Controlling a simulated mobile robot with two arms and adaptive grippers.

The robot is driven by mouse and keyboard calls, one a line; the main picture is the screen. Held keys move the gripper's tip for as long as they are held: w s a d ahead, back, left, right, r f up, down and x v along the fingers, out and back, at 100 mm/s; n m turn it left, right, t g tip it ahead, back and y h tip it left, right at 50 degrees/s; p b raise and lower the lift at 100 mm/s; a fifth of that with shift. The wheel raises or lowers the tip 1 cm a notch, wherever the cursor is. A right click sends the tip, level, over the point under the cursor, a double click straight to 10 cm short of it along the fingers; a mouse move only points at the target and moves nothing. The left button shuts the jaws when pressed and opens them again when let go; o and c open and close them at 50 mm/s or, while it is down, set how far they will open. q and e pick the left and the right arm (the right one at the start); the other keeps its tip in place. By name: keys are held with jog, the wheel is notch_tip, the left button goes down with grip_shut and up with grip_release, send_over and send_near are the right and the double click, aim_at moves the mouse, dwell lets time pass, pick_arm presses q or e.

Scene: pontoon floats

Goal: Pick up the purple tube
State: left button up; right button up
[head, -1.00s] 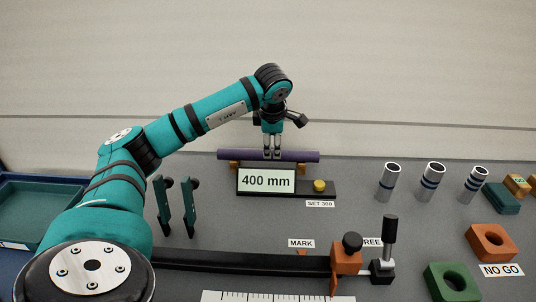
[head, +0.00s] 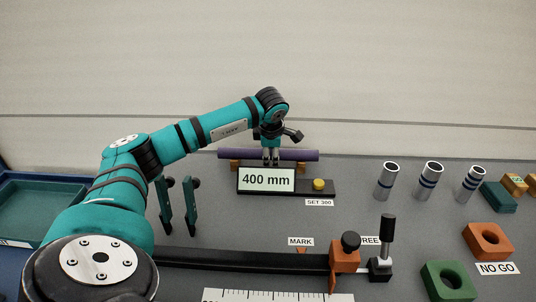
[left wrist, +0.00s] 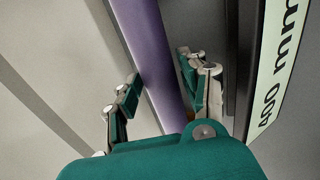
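The purple tube (head: 300,155) lies level across orange-brown supports (head: 234,167), behind the "400 mm" display (head: 267,179). My left gripper (head: 271,159) points down at the tube's middle, its fingers overlapping the tube in the head view. In the left wrist view the tube (left wrist: 148,50) runs between the two fingers (left wrist: 161,78), one on each side. The fingers are apart and do not look closed on it; the left finger is very near the tube's edge. Contact cannot be told.
Several silver tubes with blue bands (head: 430,174) stand at the right. Orange (head: 488,240) and green (head: 447,283) ring blocks are nearer. A black rail with an orange clamp (head: 345,258) crosses the front. A green tray (head: 40,208) is at the left.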

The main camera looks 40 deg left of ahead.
pick_arm(q)
grip_shut()
